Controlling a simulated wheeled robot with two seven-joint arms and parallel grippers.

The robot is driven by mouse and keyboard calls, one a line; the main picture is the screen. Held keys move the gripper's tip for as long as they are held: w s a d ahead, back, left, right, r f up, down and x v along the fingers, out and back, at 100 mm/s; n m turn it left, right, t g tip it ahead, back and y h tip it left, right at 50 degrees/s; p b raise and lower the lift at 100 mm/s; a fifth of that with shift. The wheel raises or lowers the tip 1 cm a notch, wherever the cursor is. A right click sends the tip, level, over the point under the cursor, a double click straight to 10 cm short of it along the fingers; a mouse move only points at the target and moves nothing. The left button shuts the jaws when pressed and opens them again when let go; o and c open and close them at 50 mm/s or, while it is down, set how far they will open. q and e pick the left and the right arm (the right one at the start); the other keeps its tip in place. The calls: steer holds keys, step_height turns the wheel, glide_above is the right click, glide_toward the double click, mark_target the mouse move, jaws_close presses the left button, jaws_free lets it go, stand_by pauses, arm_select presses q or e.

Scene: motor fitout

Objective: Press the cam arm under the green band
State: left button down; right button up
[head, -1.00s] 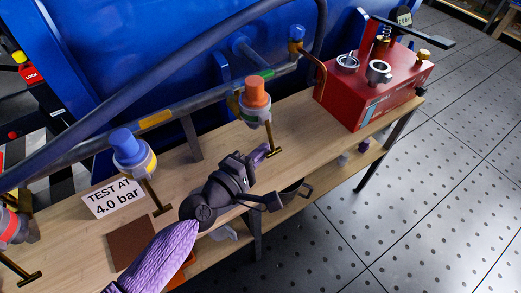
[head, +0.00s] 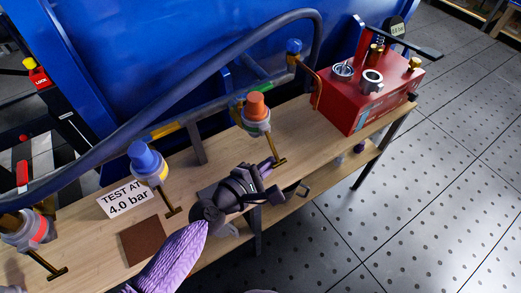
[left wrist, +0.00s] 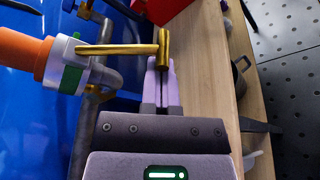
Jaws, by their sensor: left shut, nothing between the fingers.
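The green-banded coupling has an orange cap (head: 257,105); its green band (left wrist: 72,77) shows in the left wrist view. Its brass cam arm (head: 271,148) slants down from it to a short crossbar, also seen in the left wrist view (left wrist: 130,49). My left gripper (head: 270,166) is shut and empty, its purple fingertips (left wrist: 162,66) right at the crossbar. The crossbar partly overlaps the fingertips in the wrist view; I cannot tell whether they touch. My right gripper is not in view.
A blue-capped coupling (head: 145,160) with a yellow band and a red-banded coupling (head: 25,230) stand to the left, each with a brass arm. A "TEST AT 4.0 bar" sign (head: 124,198) is on the wooden bench (head: 330,140). A red pump box (head: 365,100) stands right.

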mark_target(275, 166)
arm_select(q)
steer(key=r+n+p, duration=0.1)
steer(key=p, duration=0.1)
steer(key=s+d+r+n+g+p, duration=0.1)
steer(key=n+p, duration=0.1)
steer(key=p, duration=0.1)
steer(key=s+r+n+g+p, duration=0.1)
steer(key=p, duration=0.1)
steer(key=shift+d+r+n+h, duration=0.2)
steer(key=shift+d+n+h, duration=0.1)
steer(key=shift+n, duration=0.1)
steer(key=shift+s+f+g, duration=0.1)
steer(key=shift+f+g, duration=0.15)
steer(key=shift+g, duration=0.05)
steer(key=shift+s+d+r+p, duration=0.2)
steer(key=shift+s+d+p, duration=0.25)
steer(key=shift+s, duration=0.25)
